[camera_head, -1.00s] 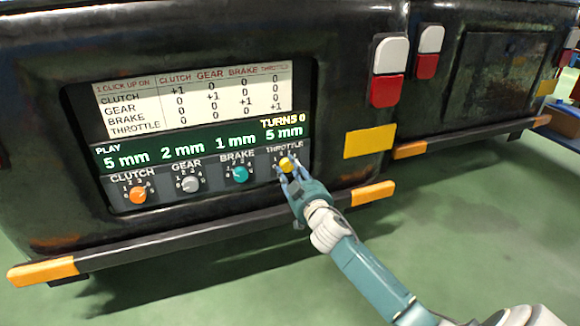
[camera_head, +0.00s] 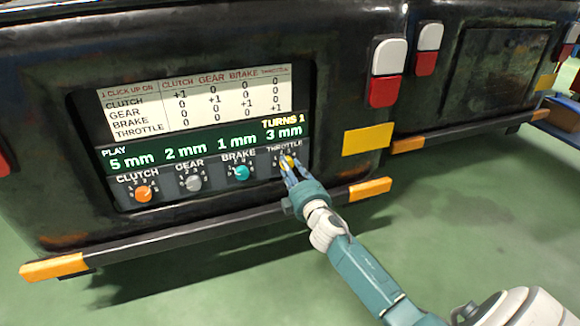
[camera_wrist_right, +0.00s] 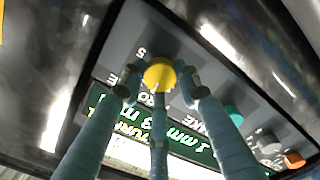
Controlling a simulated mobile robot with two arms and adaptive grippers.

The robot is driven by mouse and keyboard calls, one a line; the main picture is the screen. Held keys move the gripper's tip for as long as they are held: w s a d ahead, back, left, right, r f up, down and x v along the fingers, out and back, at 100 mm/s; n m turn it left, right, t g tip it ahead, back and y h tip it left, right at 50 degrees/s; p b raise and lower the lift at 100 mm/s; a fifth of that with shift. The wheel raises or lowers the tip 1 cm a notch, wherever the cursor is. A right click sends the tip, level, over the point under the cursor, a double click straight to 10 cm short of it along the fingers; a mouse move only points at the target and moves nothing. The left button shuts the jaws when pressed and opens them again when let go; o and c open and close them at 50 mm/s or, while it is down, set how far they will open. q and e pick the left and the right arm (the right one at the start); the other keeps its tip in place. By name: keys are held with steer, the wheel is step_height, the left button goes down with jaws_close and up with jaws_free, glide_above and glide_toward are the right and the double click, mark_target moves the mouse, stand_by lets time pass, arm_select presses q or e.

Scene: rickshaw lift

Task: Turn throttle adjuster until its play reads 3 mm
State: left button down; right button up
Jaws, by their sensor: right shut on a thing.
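The yellow throttle adjuster (camera_head: 288,162) is at the right end of a row of knobs on the panel. The green play display (camera_head: 205,147) reads 5 mm, 2 mm, 1 mm and 3 mm, with 3 mm above the throttle, and TURNS 1. My right gripper (camera_head: 291,171) is shut on the throttle adjuster and hides part of it. In the right wrist view the yellow knob (camera_wrist_right: 159,75) sits between the fingers of my right gripper (camera_wrist_right: 160,88). My left gripper is not in view.
The orange clutch knob (camera_head: 143,194), grey gear knob (camera_head: 193,183) and teal brake knob (camera_head: 241,173) sit to the left. A white table (camera_head: 190,100) of click values is above the display. An orange-ended bumper bar (camera_head: 200,231) runs below the panel.

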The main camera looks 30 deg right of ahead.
steer(key=shift+a+r+n, duration=0.1)
steer(key=shift+a+n, duration=0.15)
steer(key=shift+n, duration=0.95)
steer(key=o, duration=1.1)
steer(key=shift+w+a, duration=0.1)
steer(key=shift+o, duration=0.2)
steer(key=v, duration=1.2)
